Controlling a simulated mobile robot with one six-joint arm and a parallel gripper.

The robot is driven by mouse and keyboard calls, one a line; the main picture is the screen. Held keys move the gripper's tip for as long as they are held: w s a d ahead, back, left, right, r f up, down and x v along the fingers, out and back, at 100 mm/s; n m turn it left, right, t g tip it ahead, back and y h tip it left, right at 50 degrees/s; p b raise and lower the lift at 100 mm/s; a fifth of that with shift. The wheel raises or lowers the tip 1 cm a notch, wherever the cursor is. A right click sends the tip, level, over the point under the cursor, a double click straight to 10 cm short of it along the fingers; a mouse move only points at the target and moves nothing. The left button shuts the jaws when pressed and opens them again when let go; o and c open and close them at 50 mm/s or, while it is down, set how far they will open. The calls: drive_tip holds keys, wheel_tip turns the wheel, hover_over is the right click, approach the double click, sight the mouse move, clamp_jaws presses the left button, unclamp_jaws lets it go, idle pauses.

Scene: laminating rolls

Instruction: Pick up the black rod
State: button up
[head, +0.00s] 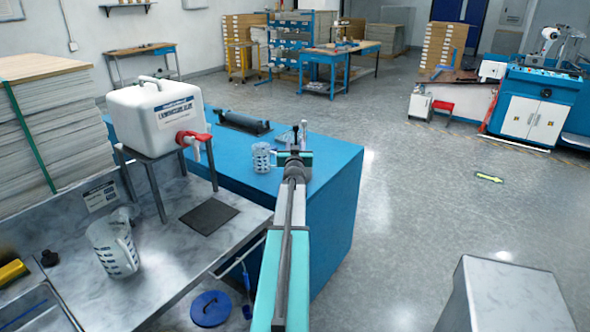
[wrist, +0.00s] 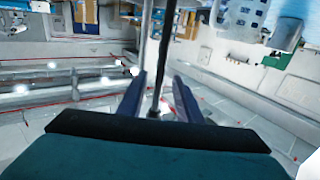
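A thin black rod (wrist: 160,70) runs upright through the middle of the wrist view, from the top edge down between my two fingers. My gripper (wrist: 161,75) has its dark blue fingers apart, one on each side of the rod, with a visible gap to it. In the head view my gripper (head: 294,150) is over the right part of the blue bench (head: 329,207).
A clear measuring jug (head: 261,158) stands left of my gripper, and a dark roller (head: 243,122) lies behind it. A white canister (head: 155,115) with a red tap stands on a metal stand at left. Another jug (head: 112,245) is on the sink counter.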

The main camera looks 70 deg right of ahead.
drive_tip(key=shift+w+d, duration=0.25)
drive_tip(key=shift+d, duration=0.45)
clamp_jaws()
